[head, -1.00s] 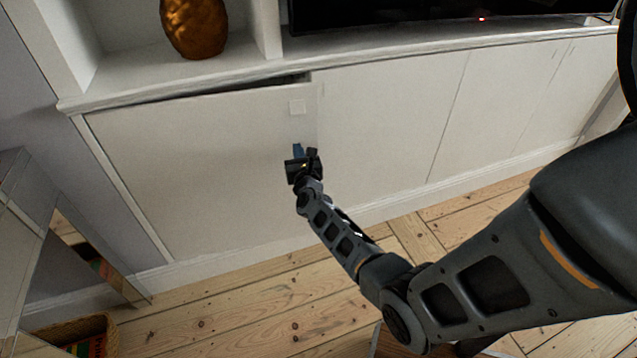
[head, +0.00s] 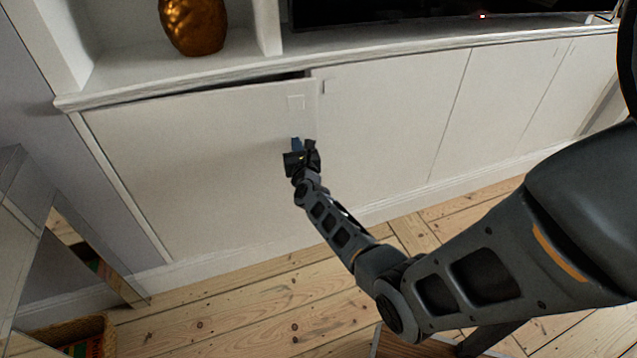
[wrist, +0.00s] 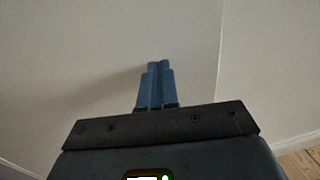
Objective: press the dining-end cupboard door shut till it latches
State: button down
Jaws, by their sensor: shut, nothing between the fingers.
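The white cupboard door (head: 190,160) at the left end of the low built-in unit stands slightly ajar. A dark gap shows along its top edge, widest toward the right. In the wrist view the blue fingertips (wrist: 158,68) point at the pale door panel (wrist: 80,60), left of a vertical edge line. I cannot tell whether they touch it.
Other white doors (head: 390,120) continue to the right, flush. A copper-coloured vase (head: 194,25) stands on the shelf above, beside a dark screen (head: 400,8). A basket (head: 75,335) and a glassy piece of furniture (head: 25,240) are at lower left. Floorboards (head: 250,300) in front are mostly clear.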

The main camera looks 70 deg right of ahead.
aim_at(293, 134)
jog(key=shift+b+x, duration=2)
jog(key=shift+x, duration=1)
jog(key=shift+s, duration=0.1)
jog(key=p+v, duration=0.3)
jog(key=v, duration=1)
jog(key=shift+p, duration=0.4)
dwell(0.4)
